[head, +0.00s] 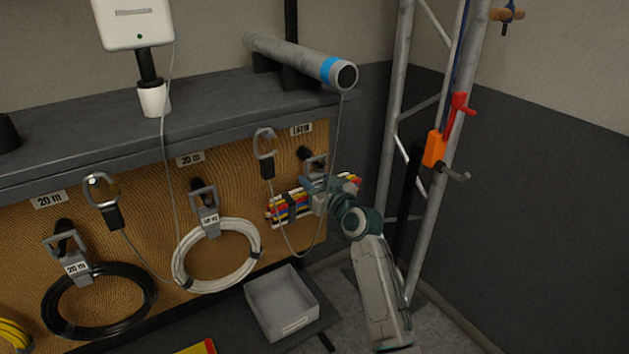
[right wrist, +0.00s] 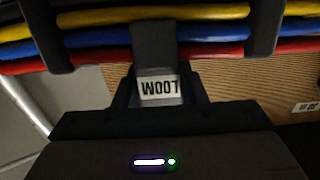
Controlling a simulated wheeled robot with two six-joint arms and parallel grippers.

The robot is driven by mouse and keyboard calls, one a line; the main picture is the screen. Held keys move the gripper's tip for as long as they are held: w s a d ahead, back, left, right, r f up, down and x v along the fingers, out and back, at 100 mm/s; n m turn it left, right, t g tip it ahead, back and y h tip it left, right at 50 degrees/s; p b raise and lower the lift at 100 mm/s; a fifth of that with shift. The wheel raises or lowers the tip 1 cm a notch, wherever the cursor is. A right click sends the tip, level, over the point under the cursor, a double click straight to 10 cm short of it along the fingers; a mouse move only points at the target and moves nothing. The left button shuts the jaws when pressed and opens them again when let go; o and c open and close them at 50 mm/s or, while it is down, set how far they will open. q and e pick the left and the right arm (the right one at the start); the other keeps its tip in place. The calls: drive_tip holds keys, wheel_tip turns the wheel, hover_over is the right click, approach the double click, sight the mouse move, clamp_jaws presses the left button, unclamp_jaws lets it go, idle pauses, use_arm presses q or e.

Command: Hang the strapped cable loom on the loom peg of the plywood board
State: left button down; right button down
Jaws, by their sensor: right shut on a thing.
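The strapped cable loom (head: 290,208) is a bundle of red, yellow, blue and white cables with dark straps, held roughly level in front of the plywood board (head: 232,183). In the right wrist view, the loom (right wrist: 205,35) crosses the top, with an upside-down LOOM tag below its middle strap. My right gripper (head: 316,190) is shut on the loom's tagged strap piece. The dark loom peg (head: 309,154) sticks out below a white label at the board's right end. A grey hanger part shows close to the peg; I cannot tell if they touch. My left gripper is out of view.
A white cable coil (head: 217,255) and a black coil (head: 99,300) hang to the left. A thin grey cable droops close to the loom. A grey tray (head: 282,303) stands below. The metal truss (head: 434,180) with an orange clamp rises at right.

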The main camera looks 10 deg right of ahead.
drive_tip(key=shift+f, duration=0.25)
drive_tip(key=c, duration=1)
unclamp_jaws()
drive_tip(key=shift+o, duration=0.9)
